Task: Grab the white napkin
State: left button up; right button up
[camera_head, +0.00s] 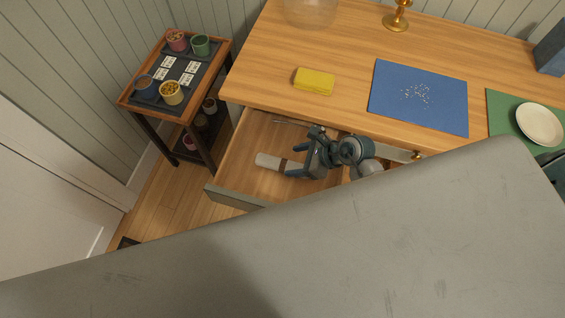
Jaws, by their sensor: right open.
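The white napkin (268,161) is rolled, with a brown band around it. It lies in the open drawer (231,168) under the tabletop. My right gripper (296,159) is in the drawer area at the napkin's right end, its fingers pointing left. The gripper is open, with its fingers close to the banded part. The napkin's right end is partly hidden by the gripper, and I cannot tell whether they touch.
On the wooden table (345,45) are a yellow cloth (314,81), a blue mat (395,88) with small white bits, and a white plate (540,124) on a green mat. A small shelf (188,52) with bowls stands left. A large grey surface hides the lower picture.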

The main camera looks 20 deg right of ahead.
aim_at(288, 164)
jog(key=p+x, duration=0.1)
jog(key=x, duration=0.1)
jog(key=p+x, duration=0.1)
jog(key=x, duration=0.1)
jog(key=shift+s+f, duration=0.15)
jog(key=shift+f, duration=0.35)
jog(key=shift+a+f, duration=0.15)
jog(key=shift+f, duration=0.1)
jog(key=c, duration=1.1)
